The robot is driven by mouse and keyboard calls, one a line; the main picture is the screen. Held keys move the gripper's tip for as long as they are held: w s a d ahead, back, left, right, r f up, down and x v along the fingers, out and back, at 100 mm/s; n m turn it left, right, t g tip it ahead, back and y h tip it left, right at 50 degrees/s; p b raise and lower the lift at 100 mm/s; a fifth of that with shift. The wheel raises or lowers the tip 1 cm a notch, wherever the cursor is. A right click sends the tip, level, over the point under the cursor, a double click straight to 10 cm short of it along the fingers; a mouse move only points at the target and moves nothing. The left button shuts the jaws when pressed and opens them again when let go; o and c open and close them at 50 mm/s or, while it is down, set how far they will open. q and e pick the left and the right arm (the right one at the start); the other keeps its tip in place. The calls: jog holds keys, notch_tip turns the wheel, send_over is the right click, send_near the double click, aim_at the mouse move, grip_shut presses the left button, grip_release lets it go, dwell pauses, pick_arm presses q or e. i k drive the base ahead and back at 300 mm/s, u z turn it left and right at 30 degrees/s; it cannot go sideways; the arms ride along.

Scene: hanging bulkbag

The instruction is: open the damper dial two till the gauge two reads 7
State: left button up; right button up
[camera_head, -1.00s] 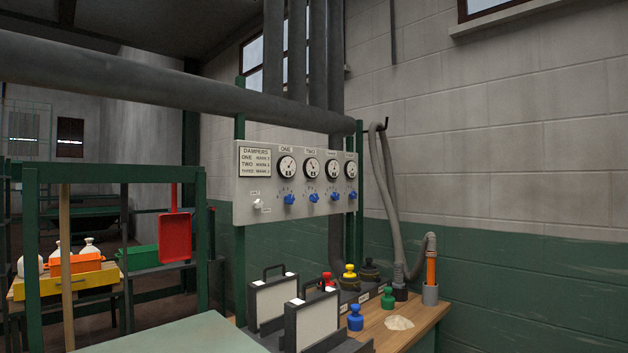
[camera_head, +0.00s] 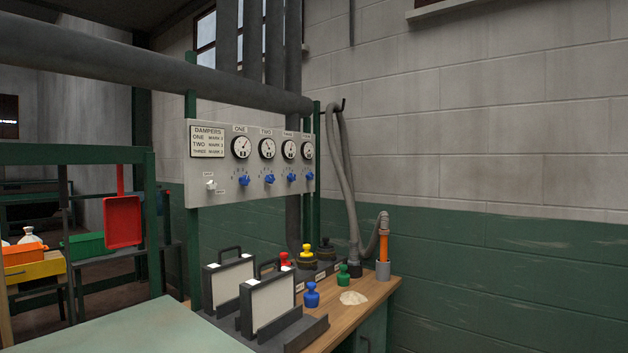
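The grey damper panel (camera_head: 225,168) hangs on green posts in the middle of the head view. Gauge two (camera_head: 267,147) is the second round white dial from the left, under the label TWO; its reading is too small to tell. Damper dial two (camera_head: 270,179) is the blue knob below it, with small marks around it. Gauge one (camera_head: 241,147) and its blue knob (camera_head: 244,181) are to the left, with two more gauge and knob pairs to the right. A white switch (camera_head: 211,185) is at the lower left of the panel. Neither gripper is in view.
Below the panel is a wooden bench (camera_head: 372,296) with two framed boards (camera_head: 270,300), several coloured knobbed pieces, a pale powder heap (camera_head: 353,298) and a grey hose (camera_head: 345,190). A pale green tabletop (camera_head: 160,330) lies in front. A red tray (camera_head: 122,221) hangs at left.

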aim_at(270, 179)
jog(key=z, duration=1.25)
jog(key=i, duration=2.9)
jog(key=u, duration=2.8)
